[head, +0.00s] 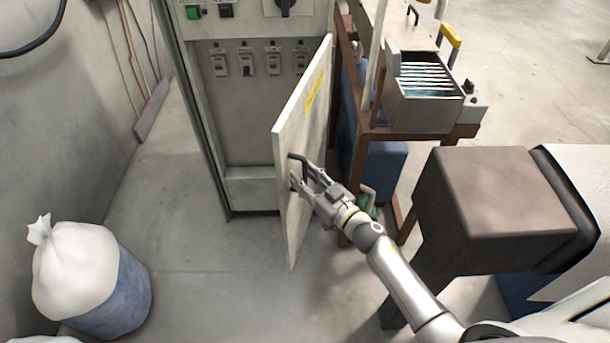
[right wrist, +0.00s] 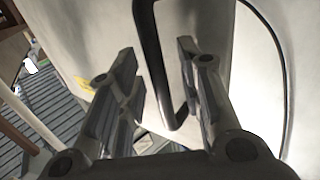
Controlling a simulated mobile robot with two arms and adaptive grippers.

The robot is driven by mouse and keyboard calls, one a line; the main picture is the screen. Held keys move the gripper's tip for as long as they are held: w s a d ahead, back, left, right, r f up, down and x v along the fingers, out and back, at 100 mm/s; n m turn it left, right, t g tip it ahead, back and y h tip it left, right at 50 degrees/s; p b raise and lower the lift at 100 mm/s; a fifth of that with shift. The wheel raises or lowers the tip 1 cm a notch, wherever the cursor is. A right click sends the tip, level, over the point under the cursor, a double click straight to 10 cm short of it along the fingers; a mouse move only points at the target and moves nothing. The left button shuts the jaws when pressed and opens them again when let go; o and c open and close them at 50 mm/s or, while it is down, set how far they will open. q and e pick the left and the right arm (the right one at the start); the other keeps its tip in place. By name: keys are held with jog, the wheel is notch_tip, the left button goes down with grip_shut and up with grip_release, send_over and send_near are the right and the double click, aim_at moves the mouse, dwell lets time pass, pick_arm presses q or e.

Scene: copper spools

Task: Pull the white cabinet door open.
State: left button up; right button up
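The white cabinet door (head: 300,150) stands swung out from the cabinet (head: 245,120), seen nearly edge-on in the head view, with the cabinet's inside exposed. The door also fills much of the right wrist view (right wrist: 215,100). Its dark bar handle (right wrist: 150,50) runs between the two fingers of my right gripper (right wrist: 158,55). The fingers are apart, with a visible gap on each side of the bar, so the gripper is open around the handle. In the head view my right gripper (head: 303,178) is at the door's handle side. My left gripper is not in view.
Switches (head: 245,62) line the cabinet's inside. A brown-framed cart (head: 420,131) with a file box (head: 420,105) stands right behind the door. A brown block-shaped piece (head: 485,205) is at the right. A white-and-blue sack (head: 85,280) sits at lower left. Floor in front is clear.

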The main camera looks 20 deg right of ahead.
jog(key=shift+w+a, duration=0.1)
jog(key=shift+w, duration=0.05)
grip_shut()
dwell(0.4)
jog(key=s+d, duration=0.2)
jog(key=d, duration=0.3)
jog(key=shift+s+d+p, duration=0.25)
jog(key=shift+d+p, duration=0.15)
grip_release()
